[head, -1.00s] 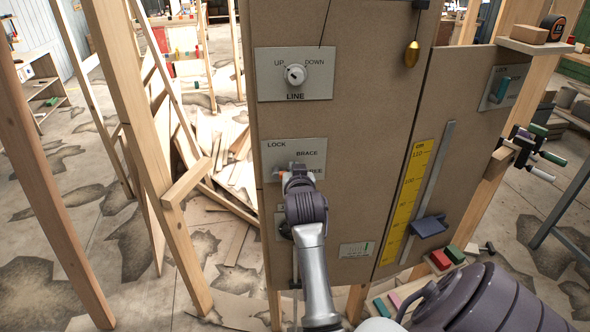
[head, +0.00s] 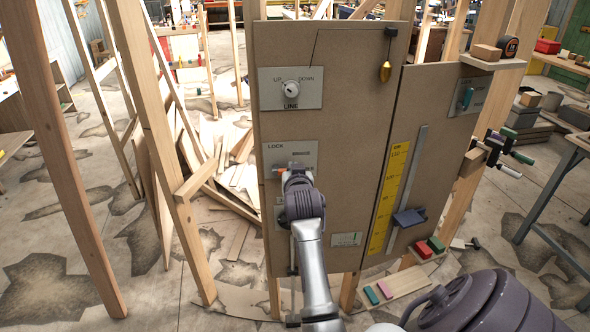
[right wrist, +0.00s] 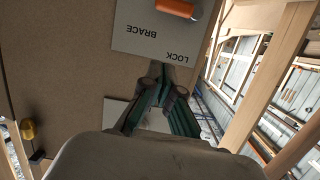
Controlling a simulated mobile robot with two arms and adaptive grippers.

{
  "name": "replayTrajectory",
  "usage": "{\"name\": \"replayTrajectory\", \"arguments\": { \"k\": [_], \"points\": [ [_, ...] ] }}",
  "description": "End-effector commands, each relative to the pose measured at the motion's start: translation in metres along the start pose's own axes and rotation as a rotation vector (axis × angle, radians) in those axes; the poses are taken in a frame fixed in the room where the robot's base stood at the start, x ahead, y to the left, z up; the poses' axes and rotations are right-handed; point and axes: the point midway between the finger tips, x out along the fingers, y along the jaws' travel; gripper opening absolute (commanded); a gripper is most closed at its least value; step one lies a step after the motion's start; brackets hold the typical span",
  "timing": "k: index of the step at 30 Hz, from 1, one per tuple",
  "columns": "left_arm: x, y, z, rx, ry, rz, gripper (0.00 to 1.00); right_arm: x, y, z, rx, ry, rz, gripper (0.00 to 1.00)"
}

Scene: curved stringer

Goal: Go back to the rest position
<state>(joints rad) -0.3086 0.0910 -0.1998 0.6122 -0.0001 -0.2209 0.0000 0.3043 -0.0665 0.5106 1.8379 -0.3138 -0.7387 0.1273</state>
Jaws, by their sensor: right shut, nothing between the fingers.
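My right gripper (right wrist: 160,80) is shut and empty in the right wrist view. In the head view my right arm reaches up from the bottom to the same plate (head: 300,153), and my wrist hides the fingers and part of the plate. The orange handle (head: 281,168) just shows beside the wrist. The brown board (head: 345,130) carries the plate. I cannot tell whether the fingers touch the board. My left gripper is not in view.
A line dial (head: 291,89) is above the plate. A yellow scale (head: 388,198) with a blue slider (head: 408,217) is to the right. A brass weight (head: 385,72) hangs at the top. Timber posts (head: 160,150) stand left of the board; clamps (head: 500,152) jut out at right.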

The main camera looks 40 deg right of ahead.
Motion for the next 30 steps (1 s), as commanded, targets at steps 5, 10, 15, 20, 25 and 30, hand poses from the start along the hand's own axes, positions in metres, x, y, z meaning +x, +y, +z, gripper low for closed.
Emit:
{"name": "replayTrajectory", "arguments": {
  "k": [5,10,15,20,25,30],
  "points": [
    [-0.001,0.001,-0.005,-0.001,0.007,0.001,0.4,0.001,0.0,-0.001,0.0,0.0,-0.001,0.0],
    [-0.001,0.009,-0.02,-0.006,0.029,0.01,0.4,0.001,0.0,0.0,0.0,0.0,-0.001,0.0],
    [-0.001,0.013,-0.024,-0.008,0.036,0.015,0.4,0.0,0.0,-0.001,0.0,0.0,-0.001,0.0],
    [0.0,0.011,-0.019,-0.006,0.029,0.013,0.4,0.001,-0.002,0.004,-0.004,-0.005,-0.004,0.0],
    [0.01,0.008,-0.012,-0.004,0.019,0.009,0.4,0.011,-0.024,0.062,-0.064,-0.076,-0.059,0.0],
    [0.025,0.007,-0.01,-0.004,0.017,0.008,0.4,0.014,-0.058,0.183,-0.179,-0.218,-0.165,0.0]
  ]
}}
